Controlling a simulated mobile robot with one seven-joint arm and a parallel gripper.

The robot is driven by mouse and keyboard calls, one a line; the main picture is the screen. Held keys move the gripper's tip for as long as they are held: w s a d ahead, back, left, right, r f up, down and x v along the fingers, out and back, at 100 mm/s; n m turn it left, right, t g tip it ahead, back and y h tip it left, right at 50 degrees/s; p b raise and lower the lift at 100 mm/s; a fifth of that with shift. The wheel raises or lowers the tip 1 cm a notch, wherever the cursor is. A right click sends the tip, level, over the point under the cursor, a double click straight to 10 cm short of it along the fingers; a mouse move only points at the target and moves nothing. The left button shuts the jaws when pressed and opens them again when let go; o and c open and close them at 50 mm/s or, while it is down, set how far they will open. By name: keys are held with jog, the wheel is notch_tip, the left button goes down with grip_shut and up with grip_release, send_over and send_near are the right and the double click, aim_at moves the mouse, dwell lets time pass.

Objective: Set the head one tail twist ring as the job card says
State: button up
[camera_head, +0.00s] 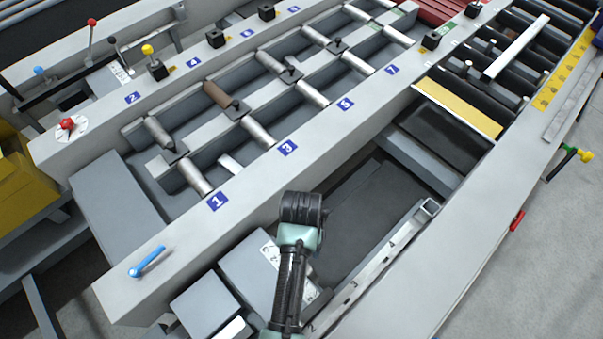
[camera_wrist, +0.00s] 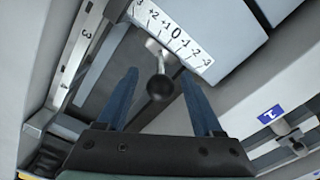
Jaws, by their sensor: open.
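A black ball knob (camera_wrist: 160,89) on a short metal stem shows in the wrist view beside a white scale plate (camera_wrist: 175,35) marked from +3 through 0 to -3. The stem meets the plate's lower edge, left of the 0; I cannot tell its exact reading. My gripper (camera_wrist: 159,76) is open, its two blue fingers either side of the knob with gaps showing. I cannot tell whether the knob is fully between them in depth. In the head view my gripper (camera_head: 301,208) hides the knob, and the scale plate (camera_head: 270,251) shows just left of it. No job card is readable.
A blue label 1 (camera_head: 217,202) marks the nearest roller pair on the grey frame. A blue handle (camera_head: 148,262) lies on the frame to the left. A ruler strip (camera_head: 372,268) runs on the right. A dark open bay (camera_head: 365,210) lies beyond my gripper.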

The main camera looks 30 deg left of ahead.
jog(key=shift+a+f, duration=0.1)
jog(key=shift+f, duration=2.3)
jog(key=shift+w, duration=0.1)
grip_shut()
